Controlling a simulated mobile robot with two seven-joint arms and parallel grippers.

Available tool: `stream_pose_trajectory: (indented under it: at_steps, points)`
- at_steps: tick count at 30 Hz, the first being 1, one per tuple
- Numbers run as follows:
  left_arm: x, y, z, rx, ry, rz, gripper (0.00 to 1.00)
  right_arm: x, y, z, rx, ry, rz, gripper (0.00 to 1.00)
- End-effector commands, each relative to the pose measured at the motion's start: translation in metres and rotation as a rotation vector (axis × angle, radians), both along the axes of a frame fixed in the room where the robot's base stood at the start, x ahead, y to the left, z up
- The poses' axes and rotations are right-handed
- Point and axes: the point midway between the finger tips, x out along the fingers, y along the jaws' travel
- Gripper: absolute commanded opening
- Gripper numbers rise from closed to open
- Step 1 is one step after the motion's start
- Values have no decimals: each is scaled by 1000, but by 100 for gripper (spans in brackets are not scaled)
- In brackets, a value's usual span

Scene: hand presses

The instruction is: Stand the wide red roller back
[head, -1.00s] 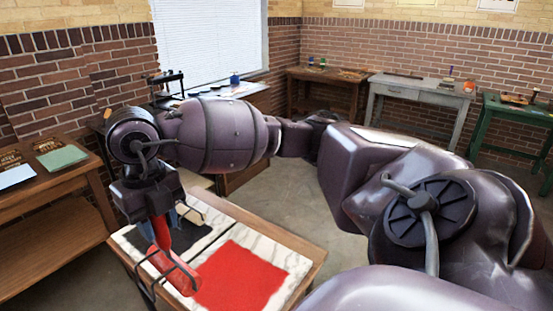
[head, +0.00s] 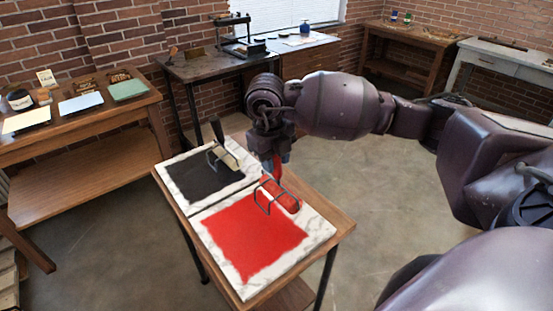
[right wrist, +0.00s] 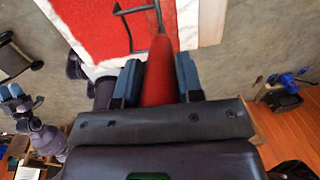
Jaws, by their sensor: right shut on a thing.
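My right gripper (head: 275,160) is shut on the red handle of the wide red roller (head: 284,198). The roller is at the far edge of the red-inked marble slab (head: 318,238), with its wire frame toward the slab's middle. Whether it touches the slab I cannot tell. In the right wrist view the red handle (right wrist: 158,75) lies between the blue finger pads (right wrist: 158,85); the roller's body is mostly hidden there. What looks like my left gripper (right wrist: 14,95) shows small at the left edge of that view; its opening is unclear.
A black-inked slab (head: 180,162) lies beside the red one on a small wooden table (head: 340,222). A roller with a dark upright handle (head: 217,131) stands on it. A wooden bench (head: 90,170) with papers is left, a dark press table (head: 205,68) behind. Floor right is open.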

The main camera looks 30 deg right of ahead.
Motion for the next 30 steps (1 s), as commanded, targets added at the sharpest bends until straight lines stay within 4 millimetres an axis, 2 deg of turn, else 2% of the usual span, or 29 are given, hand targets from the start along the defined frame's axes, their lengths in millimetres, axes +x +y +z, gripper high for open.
stream_pose_trajectory:
  at_steps: [8,24,30]
  points:
    - [-1,0,-5,1,4,0,43,1,-3,-10,-5,0,6,14]
    - [-7,1,-34,1,30,0,43,1,-2,-50,-4,1,5,14]
    - [-10,1,-40,1,37,1,43,1,-3,-57,-5,0,5,14]
